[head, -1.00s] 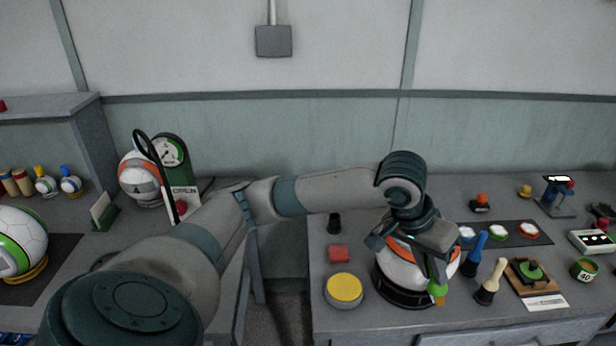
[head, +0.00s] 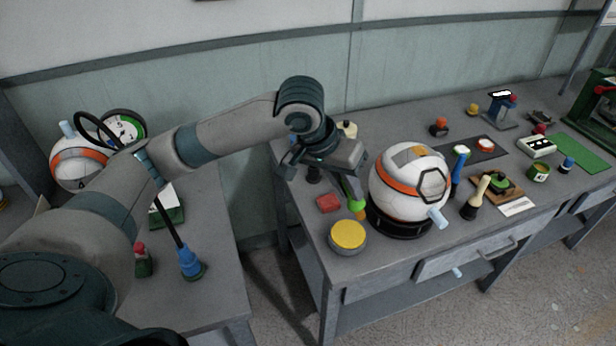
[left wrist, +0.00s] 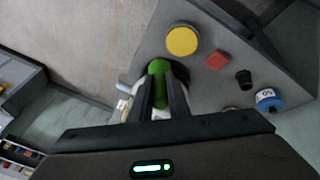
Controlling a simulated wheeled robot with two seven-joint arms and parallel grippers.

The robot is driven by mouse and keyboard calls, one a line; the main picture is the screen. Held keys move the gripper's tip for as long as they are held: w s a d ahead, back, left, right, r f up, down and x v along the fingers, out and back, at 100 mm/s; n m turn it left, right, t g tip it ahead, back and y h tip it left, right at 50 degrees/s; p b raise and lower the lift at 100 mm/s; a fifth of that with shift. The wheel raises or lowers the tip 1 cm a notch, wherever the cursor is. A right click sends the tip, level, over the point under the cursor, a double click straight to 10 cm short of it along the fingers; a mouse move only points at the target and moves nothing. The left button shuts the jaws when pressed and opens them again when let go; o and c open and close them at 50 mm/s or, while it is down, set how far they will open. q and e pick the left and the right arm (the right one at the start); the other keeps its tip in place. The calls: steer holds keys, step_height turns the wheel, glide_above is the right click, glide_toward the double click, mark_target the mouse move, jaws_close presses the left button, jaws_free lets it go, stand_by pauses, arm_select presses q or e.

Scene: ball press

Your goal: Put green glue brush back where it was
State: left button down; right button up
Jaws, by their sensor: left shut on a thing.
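My left gripper (head: 350,186) is shut on the green glue brush (head: 356,203), just left of the white and orange ball. The brush's yellowish end points down, above the bench. In the left wrist view the green brush (left wrist: 159,68) shows between the two fingers. An empty-looking small black holder (head: 313,174) stands on the bench behind and left of the gripper; it also shows in the left wrist view (left wrist: 244,79). A blue brush (head: 459,168) and a cream brush (head: 477,195) stand upright right of the ball. My right gripper is not in view.
The ball (head: 404,190) sits in a black ring stand (head: 395,225). A yellow-topped round tin (head: 348,236) and a red block (head: 329,203) lie near the gripper. A blue jar (left wrist: 268,98) is beside the black holder. A wooden board (head: 510,195) lies farther right.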

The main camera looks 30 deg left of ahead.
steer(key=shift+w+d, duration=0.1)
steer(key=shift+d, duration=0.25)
